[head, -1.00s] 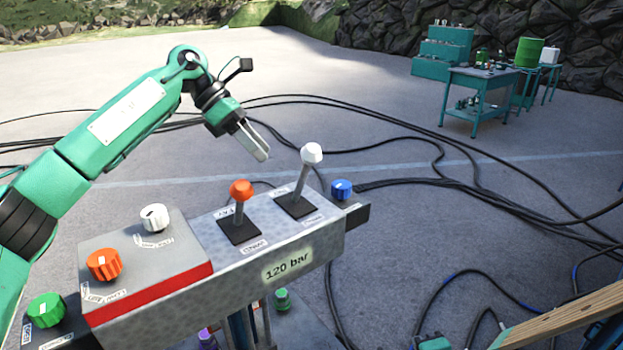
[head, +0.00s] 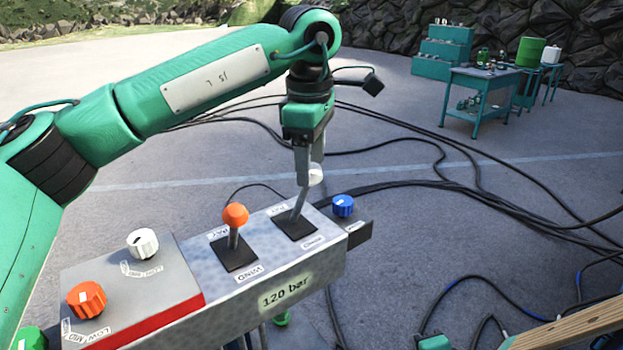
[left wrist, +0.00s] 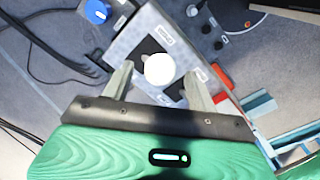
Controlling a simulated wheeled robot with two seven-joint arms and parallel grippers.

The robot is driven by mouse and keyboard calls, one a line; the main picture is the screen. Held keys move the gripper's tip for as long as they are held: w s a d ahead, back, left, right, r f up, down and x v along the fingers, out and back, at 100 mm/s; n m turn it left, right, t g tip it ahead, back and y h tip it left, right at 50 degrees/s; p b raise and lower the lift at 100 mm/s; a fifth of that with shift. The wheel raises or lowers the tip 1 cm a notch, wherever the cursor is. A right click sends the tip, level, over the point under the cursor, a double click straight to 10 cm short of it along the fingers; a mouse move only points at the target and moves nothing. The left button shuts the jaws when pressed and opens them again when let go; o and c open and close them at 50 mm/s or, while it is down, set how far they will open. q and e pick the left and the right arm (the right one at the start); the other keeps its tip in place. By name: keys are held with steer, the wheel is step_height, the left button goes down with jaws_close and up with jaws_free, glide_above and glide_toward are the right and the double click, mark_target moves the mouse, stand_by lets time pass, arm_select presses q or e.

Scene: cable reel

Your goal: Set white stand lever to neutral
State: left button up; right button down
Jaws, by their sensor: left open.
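The white-knobbed stand lever (head: 299,205) rises from a black slot plate at the right end of the grey control box, tilted toward the back right. My left gripper (head: 309,180) points down over its white knob, which is partly hidden by the fingers. In the left wrist view the white knob (left wrist: 159,68) sits between the two open fingers of my left gripper (left wrist: 158,85), with gaps visible on both sides. An orange-knobbed lever (head: 235,222) stands nearly upright to the left of the white one. My right gripper is not in view.
The control box (head: 240,295) also bears a white dial (head: 143,243), an orange dial (head: 87,299) and a "120 bar" display (head: 284,293). A blue dial (head: 343,206) sits close to the right of the white lever. Black cables (head: 440,180) lie on the ground behind.

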mark_target(312, 185)
arm_select(q)
steer(key=shift+w+f+p, duration=0.1)
steer(key=shift+f+p, duration=0.4)
steer(key=shift+f, duration=2.15)
